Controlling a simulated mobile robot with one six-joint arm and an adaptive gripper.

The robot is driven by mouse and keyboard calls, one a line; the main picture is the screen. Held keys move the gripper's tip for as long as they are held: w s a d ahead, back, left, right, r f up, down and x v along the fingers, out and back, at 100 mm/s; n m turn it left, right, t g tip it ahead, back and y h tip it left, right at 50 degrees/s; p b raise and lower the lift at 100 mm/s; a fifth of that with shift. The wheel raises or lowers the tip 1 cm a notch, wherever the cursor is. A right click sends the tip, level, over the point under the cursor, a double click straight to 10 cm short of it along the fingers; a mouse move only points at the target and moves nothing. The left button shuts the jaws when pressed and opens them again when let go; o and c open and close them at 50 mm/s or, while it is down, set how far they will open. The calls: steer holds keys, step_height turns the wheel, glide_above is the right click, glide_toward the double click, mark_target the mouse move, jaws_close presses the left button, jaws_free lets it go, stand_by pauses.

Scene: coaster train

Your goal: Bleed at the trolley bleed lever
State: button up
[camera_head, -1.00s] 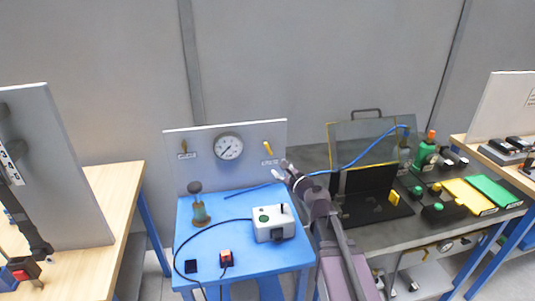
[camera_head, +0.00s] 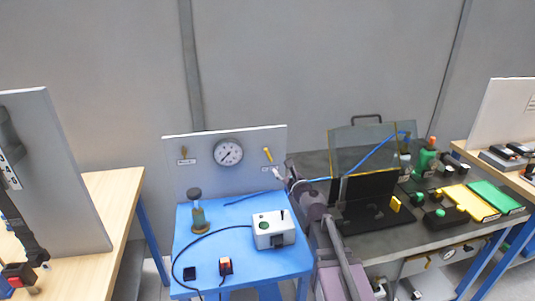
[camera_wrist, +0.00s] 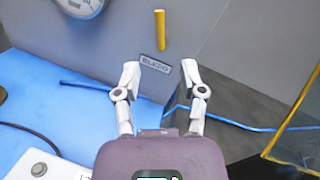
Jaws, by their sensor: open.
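The yellow bleed lever (camera_head: 267,155) is mounted on the upper right of the grey panel (camera_head: 204,177) behind the blue trolley top. In the wrist view the lever (camera_wrist: 160,29) stands nearly upright above a label plate (camera_wrist: 156,63) that seems to read "BLEED". My gripper (camera_wrist: 160,70) is open and empty. Its fingertips appear on either side of the label, below the lever, with none of them on the lever. In the head view my gripper (camera_head: 283,177) is just below and right of the lever, in front of the panel's lower right.
A round gauge (camera_head: 228,152) and a second lever (camera_head: 183,153) are on the same panel. The trolley top holds a white box (camera_head: 270,238) and a bottle (camera_head: 198,218). A blue hose (camera_head: 368,155) runs near my gripper to the dark bench on the right.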

mark_target(268, 153)
steer(key=x, duration=1.2)
steer(key=shift+w+a, duration=0.1)
steer(key=shift+c, duration=0.2)
jaws_close()
